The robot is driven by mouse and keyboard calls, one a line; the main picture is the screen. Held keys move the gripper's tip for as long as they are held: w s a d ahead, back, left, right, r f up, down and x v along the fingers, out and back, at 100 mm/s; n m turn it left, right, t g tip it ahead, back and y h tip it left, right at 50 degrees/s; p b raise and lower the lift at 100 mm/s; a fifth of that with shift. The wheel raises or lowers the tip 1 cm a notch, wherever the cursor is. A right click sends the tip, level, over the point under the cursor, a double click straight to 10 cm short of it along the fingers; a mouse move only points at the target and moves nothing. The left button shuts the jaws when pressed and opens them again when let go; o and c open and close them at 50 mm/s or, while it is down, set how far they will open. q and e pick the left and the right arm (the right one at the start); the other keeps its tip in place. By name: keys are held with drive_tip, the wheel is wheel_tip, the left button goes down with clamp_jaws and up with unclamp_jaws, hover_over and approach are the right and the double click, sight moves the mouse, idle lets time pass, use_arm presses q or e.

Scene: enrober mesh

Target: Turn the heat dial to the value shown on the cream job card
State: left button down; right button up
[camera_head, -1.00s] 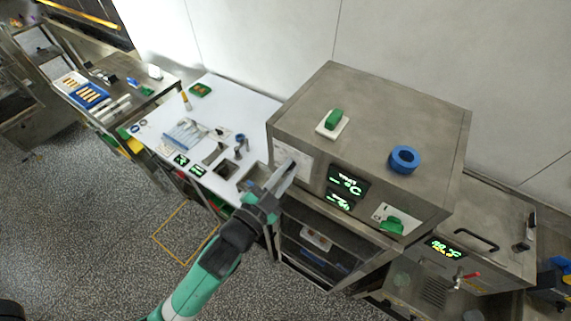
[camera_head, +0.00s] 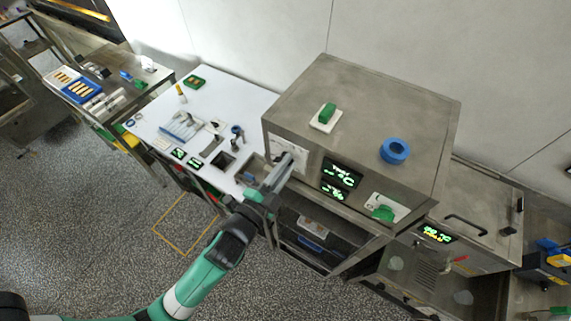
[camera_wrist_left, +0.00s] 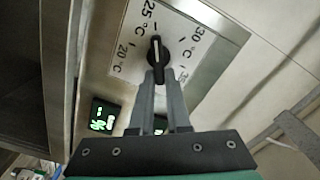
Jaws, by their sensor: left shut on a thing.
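The heat dial is a black knob (camera_wrist_left: 156,52) on a pale scale plate (camera_wrist_left: 128,40) marked 20, 25, 30 and 35 °C. The plate also shows on the steel cabinet's front in the head view (camera_head: 301,158). The knob's upper end points up, near the 25 °C marking in the wrist view. My left gripper (camera_wrist_left: 158,78) is shut on the knob's lower end. In the head view my left gripper (camera_head: 283,165) is at the plate and partly hides it. I cannot make out a cream job card. My right gripper is not in view.
The steel cabinet (camera_head: 400,105) carries a blue ring (camera_head: 395,150) and a green block (camera_head: 327,112) on a white pad. Green-lit displays (camera_head: 341,173) and a green switch (camera_head: 383,213) are right of the dial. A white table (camera_head: 235,95) stands to the left.

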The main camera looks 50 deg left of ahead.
use_arm(q)
drive_tip(key=c, duration=0.9)
unclamp_jaws()
drive_tip(key=b+v, duration=0.3)
drive_tip(key=v, duration=0.8)
drive_tip(key=shift+s+b, duration=0.3)
drive_tip(key=shift+b, duration=0.1)
